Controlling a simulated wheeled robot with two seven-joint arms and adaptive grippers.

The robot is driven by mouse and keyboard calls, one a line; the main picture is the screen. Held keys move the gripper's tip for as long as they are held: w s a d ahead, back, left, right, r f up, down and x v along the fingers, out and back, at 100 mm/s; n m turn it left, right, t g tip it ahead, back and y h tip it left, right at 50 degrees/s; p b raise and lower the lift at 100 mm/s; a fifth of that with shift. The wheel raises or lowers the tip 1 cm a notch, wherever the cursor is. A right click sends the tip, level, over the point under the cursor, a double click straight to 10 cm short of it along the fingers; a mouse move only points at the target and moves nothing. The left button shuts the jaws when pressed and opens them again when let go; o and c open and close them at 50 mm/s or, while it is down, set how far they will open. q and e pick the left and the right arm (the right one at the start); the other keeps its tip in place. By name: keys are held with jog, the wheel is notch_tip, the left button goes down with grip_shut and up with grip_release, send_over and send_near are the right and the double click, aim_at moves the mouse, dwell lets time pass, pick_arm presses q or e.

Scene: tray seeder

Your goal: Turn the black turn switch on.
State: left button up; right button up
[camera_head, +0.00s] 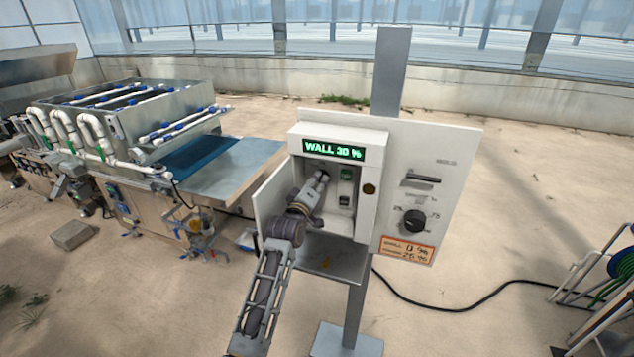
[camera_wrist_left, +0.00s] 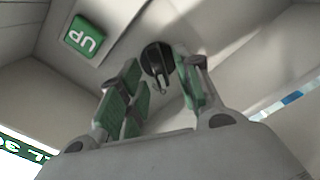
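In the left wrist view the black turn switch (camera_wrist_left: 157,58) is a small round black knob with a short grey-tipped lever, on the pale inner wall of the control box. My left gripper (camera_wrist_left: 160,92) is open, with green-padded fingers on either side of the lever and gaps visible between. I cannot tell whether a finger touches it. In the head view my left gripper (camera_head: 321,179) reaches into the white control box (camera_head: 370,205) and largely hides the switch. My right gripper is in neither view.
A green UP button (camera_wrist_left: 84,36) sits beside the switch. The display (camera_head: 334,149) reads "WALL 30 %". A bench machine (camera_head: 150,120) stands at left, a hose reel (camera_head: 620,266) at right.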

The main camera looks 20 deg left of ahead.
pick_arm(q)
jog(key=shift+w, duration=0.3)
grip_shut()
